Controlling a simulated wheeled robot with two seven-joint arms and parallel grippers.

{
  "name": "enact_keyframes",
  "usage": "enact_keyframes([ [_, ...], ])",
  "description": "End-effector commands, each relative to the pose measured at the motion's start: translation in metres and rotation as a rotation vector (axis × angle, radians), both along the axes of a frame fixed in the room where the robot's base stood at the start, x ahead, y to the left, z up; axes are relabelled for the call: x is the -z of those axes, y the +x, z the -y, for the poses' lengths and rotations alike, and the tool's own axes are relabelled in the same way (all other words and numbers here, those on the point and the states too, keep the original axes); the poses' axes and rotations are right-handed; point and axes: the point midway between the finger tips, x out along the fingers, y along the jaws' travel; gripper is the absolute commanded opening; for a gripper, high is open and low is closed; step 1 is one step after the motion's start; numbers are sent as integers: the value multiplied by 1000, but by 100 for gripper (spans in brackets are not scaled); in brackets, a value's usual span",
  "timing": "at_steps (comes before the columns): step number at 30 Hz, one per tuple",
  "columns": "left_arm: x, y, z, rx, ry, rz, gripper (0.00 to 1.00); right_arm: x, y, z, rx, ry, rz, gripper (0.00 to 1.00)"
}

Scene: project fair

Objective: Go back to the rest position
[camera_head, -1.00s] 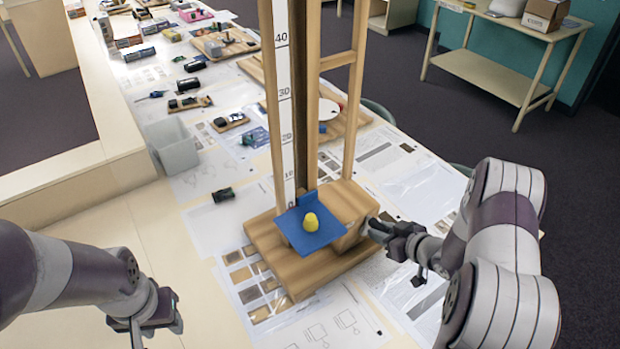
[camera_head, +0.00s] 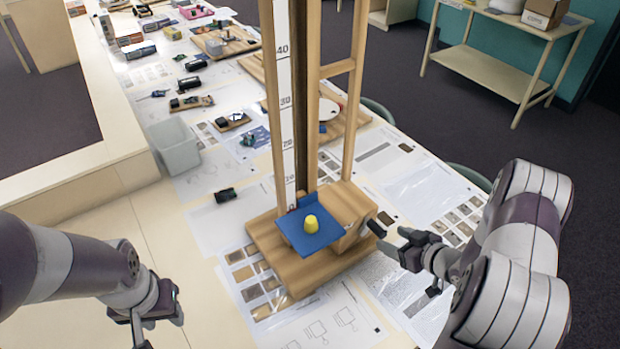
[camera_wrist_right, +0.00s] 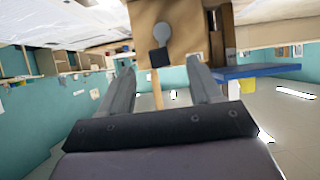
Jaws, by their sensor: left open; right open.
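My left gripper (camera_head: 140,335) hangs at the lower left over the bare pale table, open and empty, its fingertips partly cut off by the picture's lower edge. My right gripper (camera_head: 388,238) is open and empty, just right of the wooden tower's base, apart from it. In the right wrist view its two fingers (camera_wrist_right: 160,90) stand apart with nothing between them. The wooden tower (camera_head: 290,270) with a height scale stands upright. Its blue platform (camera_head: 300,240) carries a yellow piece (camera_head: 311,222). In the wrist view the blue platform (camera_wrist_right: 250,71) and yellow piece (camera_wrist_right: 247,86) show at right.
A small dark part (camera_head: 225,195) lies on the paper sheets. Several small devices line the table behind. A side table (camera_head: 500,60) with a cardboard box (camera_head: 543,12) stands far right. The left front table is clear.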

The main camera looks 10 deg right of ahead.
Motion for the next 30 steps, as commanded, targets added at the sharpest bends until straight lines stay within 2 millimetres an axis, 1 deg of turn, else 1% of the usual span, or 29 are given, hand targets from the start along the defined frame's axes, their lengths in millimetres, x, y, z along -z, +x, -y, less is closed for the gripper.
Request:
enact_keyframes([
  [1,-7,0,0,0,0,0,43,-6,-5,3,3,1,0,64],
  [7,-15,0,0,0,0,0,43,-12,-18,8,2,1,-1,64],
  [21,-14,0,0,0,0,0,43,-10,-19,8,0,-2,-2,64],
  [23,-14,0,0,0,0,0,43,-4,-22,11,6,-19,-35,64],
  [25,-14,0,0,0,0,0,43,18,-36,23,76,-54,-160,64],
  [26,-14,0,0,0,0,0,43,30,-47,32,135,-74,-251,64],
  [27,-13,0,0,0,0,0,43,39,-65,49,237,-109,-387,64],
  [28,-7,0,0,0,0,0,43,45,-78,57,308,-138,-497,64],
  [29,2,0,0,0,0,1,43,47,-90,60,371,-165,-608,64],
  [30,15,0,0,0,0,0,43,44,-106,53,445,-189,-746,64],
])
